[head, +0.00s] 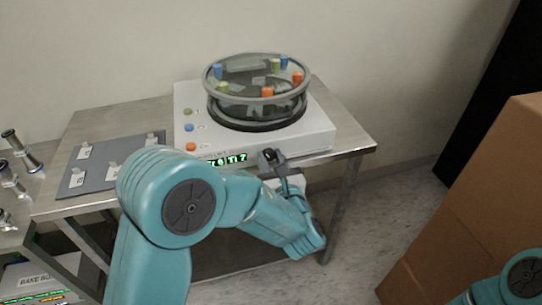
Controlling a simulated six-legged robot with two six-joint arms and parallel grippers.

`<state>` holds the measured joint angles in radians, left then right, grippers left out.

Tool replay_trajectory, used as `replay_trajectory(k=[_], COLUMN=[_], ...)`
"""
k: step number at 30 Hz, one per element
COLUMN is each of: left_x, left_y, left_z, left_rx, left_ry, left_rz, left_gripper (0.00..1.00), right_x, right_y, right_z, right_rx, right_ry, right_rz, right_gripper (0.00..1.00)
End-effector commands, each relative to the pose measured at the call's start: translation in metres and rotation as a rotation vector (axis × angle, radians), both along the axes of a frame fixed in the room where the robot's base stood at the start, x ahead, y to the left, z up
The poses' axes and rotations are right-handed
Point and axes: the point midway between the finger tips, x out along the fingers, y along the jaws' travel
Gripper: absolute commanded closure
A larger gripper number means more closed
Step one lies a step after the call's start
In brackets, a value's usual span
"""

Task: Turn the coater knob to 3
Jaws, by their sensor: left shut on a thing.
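The coater is a white box (318,128) on a metal table, with a round clear-walled chamber (225,95) on top holding several blue, green and orange pegs. Its front face carries a green lit display (232,159), partly covered by my arm. My left gripper (272,158) is at the front face, just right of the display. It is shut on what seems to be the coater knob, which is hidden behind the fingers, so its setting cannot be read. My right arm shows only as a teal joint at the lower right; its gripper is out of view.
A grey mat (102,172) with small labelled pieces lies on the table's left part. Blue, green and orange buttons (190,128) line the coater's left top. Metal fittings (18,148) stand at far left. A large cardboard box (470,200) stands right; floor between is clear.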

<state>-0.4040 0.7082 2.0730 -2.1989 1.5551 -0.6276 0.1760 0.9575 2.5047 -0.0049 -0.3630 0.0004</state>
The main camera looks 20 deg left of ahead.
Motion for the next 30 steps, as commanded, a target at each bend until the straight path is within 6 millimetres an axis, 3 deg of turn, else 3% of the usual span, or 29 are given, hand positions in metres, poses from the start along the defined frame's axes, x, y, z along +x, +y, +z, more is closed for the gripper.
replay_trajectory(k=[12, 28, 29, 30], left_x=[-0.0004, -0.0004, -0.0004, -0.0004], left_y=[-0.0002, -0.0002, -0.0002, -0.0002], left_z=[-0.0009, -0.0017, -0.0017, -0.0016], left_rx=[0.148, 0.167, 0.167, 0.167], left_ry=[0.105, 0.118, 0.118, 0.118], left_rz=[-0.001, -0.001, -0.001, -0.001], left_gripper=[0.97, 0.97, 0.63, 0.50], right_x=[0.0000, 0.0000, 0.0000, 0.0000], right_y=[0.0000, 0.0000, 0.0001, 0.0001], right_z=[0.0111, 0.0116, 0.0116, 0.0116], right_rx=[0.000, 0.000, 0.000, 0.000], right_ry=[0.000, 0.000, 0.000, 0.000], right_rz=[0.000, 0.000, 0.000, 0.000], right_gripper=[0.57, 0.57, 0.57, 0.57])
